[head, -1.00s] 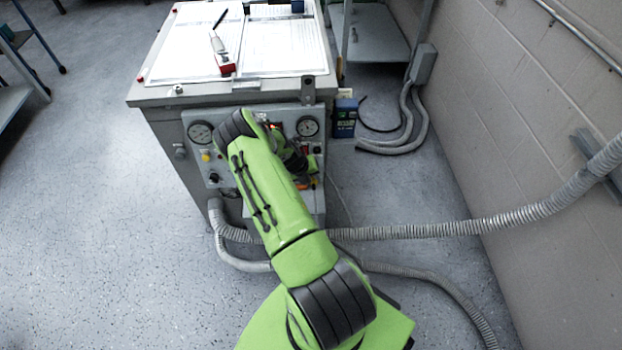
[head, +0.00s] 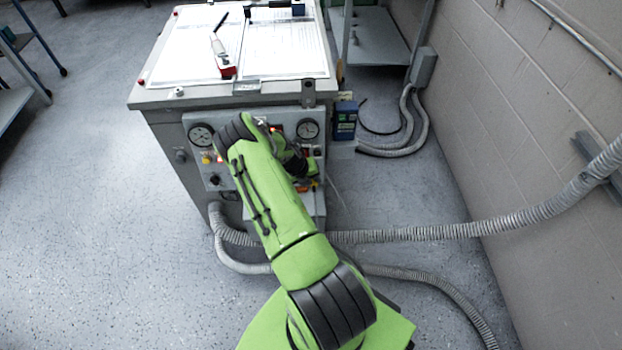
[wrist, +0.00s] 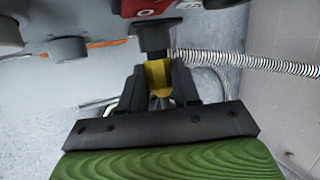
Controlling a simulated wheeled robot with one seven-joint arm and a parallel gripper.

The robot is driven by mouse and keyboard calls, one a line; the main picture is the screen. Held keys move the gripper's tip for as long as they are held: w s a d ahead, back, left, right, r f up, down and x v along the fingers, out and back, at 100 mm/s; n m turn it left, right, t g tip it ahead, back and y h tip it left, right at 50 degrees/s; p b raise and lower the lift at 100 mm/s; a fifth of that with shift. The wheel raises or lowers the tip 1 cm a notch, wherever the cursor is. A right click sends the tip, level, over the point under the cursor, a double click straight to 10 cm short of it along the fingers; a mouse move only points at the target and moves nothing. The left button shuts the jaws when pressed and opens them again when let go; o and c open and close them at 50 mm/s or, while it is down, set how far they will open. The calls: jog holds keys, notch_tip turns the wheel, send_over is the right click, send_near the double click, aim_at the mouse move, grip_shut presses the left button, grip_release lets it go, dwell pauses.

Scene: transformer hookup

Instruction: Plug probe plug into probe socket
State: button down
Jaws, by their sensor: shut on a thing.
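My gripper (wrist: 158,88) is shut on a yellow piece with a black block (wrist: 154,36) at its far end, which I take to be the probe plug (wrist: 158,74). The black end points at the underside of a red part (wrist: 145,8) at the top of the wrist view; I cannot tell whether they touch. The probe socket cannot be made out for certain. In the head view my green arm reaches to the front panel (head: 199,160) of the grey cabinet, and the arm hides much of the panel and the plug.
The panel carries a left gauge (head: 201,135) and a right gauge (head: 308,129). Papers (head: 285,50) lie on the cabinet top. A blue box (head: 345,120) stands beside the cabinet. A grey corrugated hose (head: 450,228) crosses to the wall (head: 510,120). The floor at left is open.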

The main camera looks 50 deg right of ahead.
jog(key=shift+d, duration=0.1)
jog(key=c, duration=0.7)
grip_release()
jog(key=shift+c, duration=0.2)
jog(key=shift+c, duration=0.2)
jog(key=shift+r, duration=0.1)
jog(key=c, duration=0.3)
jog(key=shift+c, duration=0.2)
jog(key=shift+s+a+p, duration=0.15)
jog(key=shift+a+p, duration=0.05)
jog(key=shift+p, duration=0.2)
jog(key=shift+c, duration=0.2)
